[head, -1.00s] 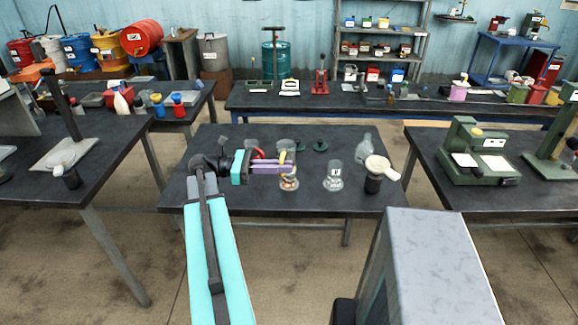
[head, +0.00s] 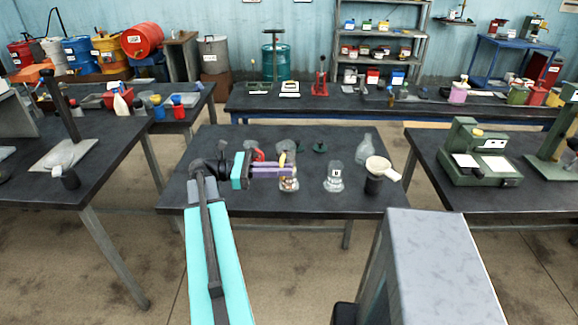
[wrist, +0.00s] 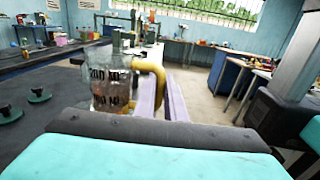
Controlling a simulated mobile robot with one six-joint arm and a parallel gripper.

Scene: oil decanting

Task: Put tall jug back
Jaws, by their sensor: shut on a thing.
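A clear jug (head: 288,184) with dark lettering and some amber content low inside stands upright at the middle of the centre table, seen partly behind my fingers in the head view. In the wrist view the jug (wrist: 106,82) shows with its lettering and a yellow handle (wrist: 154,76). My gripper (head: 275,170) reaches it from the left, with purple fingers closed at the handle. In the wrist view my gripper's fingers (wrist: 163,98) lie on the handle's side of the jug. I cannot tell whether the jug's base touches the table.
On the same black table (head: 230,198) are a labelled clear glass vessel (head: 334,177), a clear flask (head: 365,147), a dark cup with a pale funnel (head: 379,168) and green lids (head: 320,146). The front strip of the table is clear.

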